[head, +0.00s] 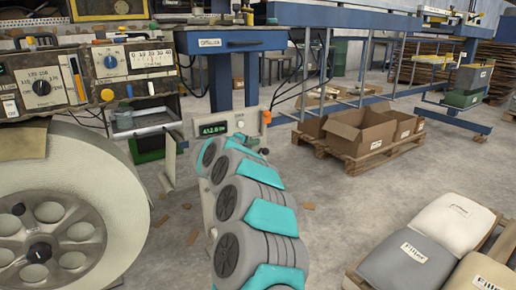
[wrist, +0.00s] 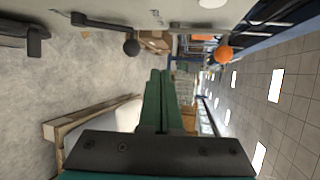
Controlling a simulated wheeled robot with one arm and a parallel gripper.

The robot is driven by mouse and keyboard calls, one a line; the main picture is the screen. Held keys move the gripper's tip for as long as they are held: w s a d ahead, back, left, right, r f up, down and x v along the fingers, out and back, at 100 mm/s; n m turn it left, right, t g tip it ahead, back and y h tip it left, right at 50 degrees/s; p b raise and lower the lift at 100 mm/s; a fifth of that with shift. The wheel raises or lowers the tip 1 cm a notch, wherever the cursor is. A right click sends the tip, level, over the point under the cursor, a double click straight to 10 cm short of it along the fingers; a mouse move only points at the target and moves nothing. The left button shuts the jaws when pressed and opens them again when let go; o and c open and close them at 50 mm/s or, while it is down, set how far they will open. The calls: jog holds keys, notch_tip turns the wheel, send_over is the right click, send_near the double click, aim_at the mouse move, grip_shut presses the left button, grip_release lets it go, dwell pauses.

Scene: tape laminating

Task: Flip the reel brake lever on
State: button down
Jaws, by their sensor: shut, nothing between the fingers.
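My gripper (wrist: 158,76) shows in the wrist view with its green fingers together and nothing between them. In that sideways-turned view, a lever with a black ball knob (wrist: 131,47) and an orange ball knob (wrist: 224,53) stand by a pale machine face (wrist: 175,12), apart from the fingertips. I cannot tell which is the reel brake lever. In the head view, the large pale reel (head: 88,165) with its grey hub (head: 45,240) stands at left. My arm hides my gripper there.
Control boxes with dials (head: 135,60) stand above the reel. A blue bench (head: 230,40) is behind. Open cardboard boxes (head: 360,132) lie on a pallet, and filler sacks (head: 450,225) on another at lower right.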

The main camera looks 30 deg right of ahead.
jog(key=s+a+r, duration=0.1)
jog(key=a, duration=0.1)
jog(key=s+a+r, duration=0.1)
jog(key=r, duration=0.1)
jog(key=shift+s+a+r, duration=0.2)
jog(key=shift+a+r, duration=0.1)
jog(key=shift+a, duration=0.1)
